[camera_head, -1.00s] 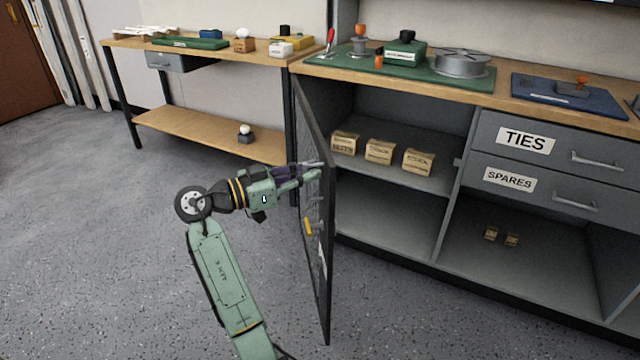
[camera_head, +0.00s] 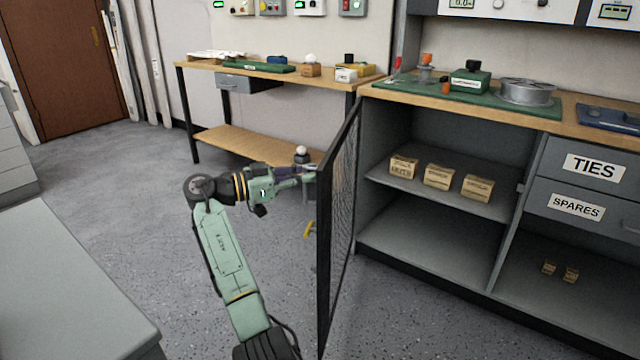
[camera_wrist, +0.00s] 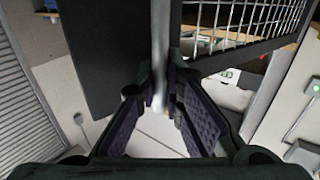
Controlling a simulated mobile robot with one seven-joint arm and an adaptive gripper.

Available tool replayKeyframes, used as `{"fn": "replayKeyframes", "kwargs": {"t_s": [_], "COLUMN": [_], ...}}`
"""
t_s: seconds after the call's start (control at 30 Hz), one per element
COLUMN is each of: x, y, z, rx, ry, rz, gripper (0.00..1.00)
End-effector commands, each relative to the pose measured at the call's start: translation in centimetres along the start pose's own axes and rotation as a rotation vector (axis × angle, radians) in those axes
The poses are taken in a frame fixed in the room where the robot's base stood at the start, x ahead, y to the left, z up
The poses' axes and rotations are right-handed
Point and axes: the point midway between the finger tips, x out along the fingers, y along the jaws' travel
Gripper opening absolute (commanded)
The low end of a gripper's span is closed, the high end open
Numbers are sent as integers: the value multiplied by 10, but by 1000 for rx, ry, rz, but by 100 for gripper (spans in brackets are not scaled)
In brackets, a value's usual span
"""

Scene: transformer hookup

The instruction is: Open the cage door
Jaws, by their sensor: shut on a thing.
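The cage door (camera_head: 340,200) is a dark frame with wire mesh. It stands swung well out from the left side of the bench cupboard, and the interior is exposed. My gripper (camera_head: 306,177) is at the door's outer face, near its free edge. In the wrist view, my gripper (camera_wrist: 163,97) is shut on the door's grey bar handle (camera_wrist: 160,45), which runs between the two dark fingers. The door's dark frame (camera_wrist: 85,50) and mesh (camera_wrist: 245,18) lie just beyond. The handle is mostly hidden by the fingers in the head view.
Several small boxes (camera_head: 438,177) sit on the cupboard shelf. Drawers marked TIES (camera_head: 592,166) and SPARES (camera_head: 577,206) are to the right. A side table (camera_head: 250,145) stands behind the door. A grey cabinet top (camera_head: 65,285) is at front left. Open floor lies left of the door.

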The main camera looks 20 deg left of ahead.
Motion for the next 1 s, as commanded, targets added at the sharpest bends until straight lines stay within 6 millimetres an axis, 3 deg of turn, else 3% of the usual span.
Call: {"fn": "replayKeyframes", "kwargs": {"t_s": [0.1,0.6,0.63,0.9,1.0], "x": [-10,-13,-13,-10,-9], "y": [-4,-7,-7,-8,-8], "z": [1,2,2,1,1], "rx": [0,0,0,0,0], "ry": [-1,-2,-2,-3,-4], "rz": [2,-1,-1,0,0], "gripper": [0,0,11,29,29]}}
